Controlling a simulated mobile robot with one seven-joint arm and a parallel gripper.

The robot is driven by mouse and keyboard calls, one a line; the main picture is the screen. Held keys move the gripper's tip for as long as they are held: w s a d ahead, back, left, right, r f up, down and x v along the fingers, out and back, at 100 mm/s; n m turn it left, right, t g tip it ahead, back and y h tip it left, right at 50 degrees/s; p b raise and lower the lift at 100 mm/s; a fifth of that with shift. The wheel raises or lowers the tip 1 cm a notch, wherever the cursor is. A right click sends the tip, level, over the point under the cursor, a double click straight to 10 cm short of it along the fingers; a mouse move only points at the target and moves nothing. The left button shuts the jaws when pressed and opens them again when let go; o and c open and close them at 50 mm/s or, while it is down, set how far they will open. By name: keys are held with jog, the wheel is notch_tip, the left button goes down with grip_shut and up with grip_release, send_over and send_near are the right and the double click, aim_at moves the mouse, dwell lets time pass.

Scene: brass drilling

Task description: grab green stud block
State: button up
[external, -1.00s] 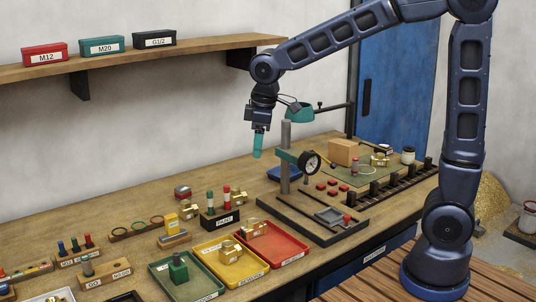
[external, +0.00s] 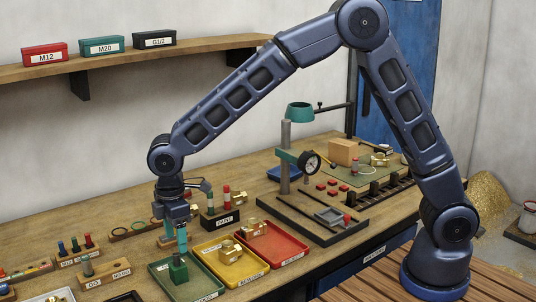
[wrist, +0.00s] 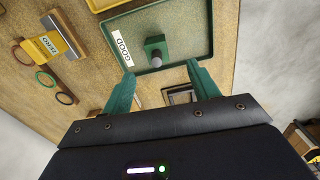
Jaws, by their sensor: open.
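The green stud block (external: 179,269) is a small green block with a grey stud on top. It stands in the green tray (external: 208,290), whose label reads GOOD in the wrist view. In the wrist view the block (wrist: 155,45) lies just beyond my fingertips, with its grey stud toward me. My gripper (external: 181,243) points down over the block in the external view, its teal fingers close above the stud. In the wrist view my gripper (wrist: 160,75) is open, with nothing between the fingers. I cannot tell the exact gap to the stud.
A yellow tray (external: 208,256) and a red tray (external: 290,241) stand right of the green one, holding brass fittings. A black paint stand (external: 222,219) with upright markers is behind. Left are a rack of coloured pegs (external: 78,257) and a GO gauge block (external: 105,274).

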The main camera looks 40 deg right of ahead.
aim_at(177, 264)
notch_tip(177, 264, down, 5)
jog(key=shift+f, duration=0.1)
jog(key=shift+w+a+f, duration=0.1)
jog(key=shift+w+f, duration=0.05)
jog(key=shift+f, duration=1.15)
jog(key=shift+w+f, duration=0.15)
jog(key=shift+f, duration=1.15)
grip_shut()
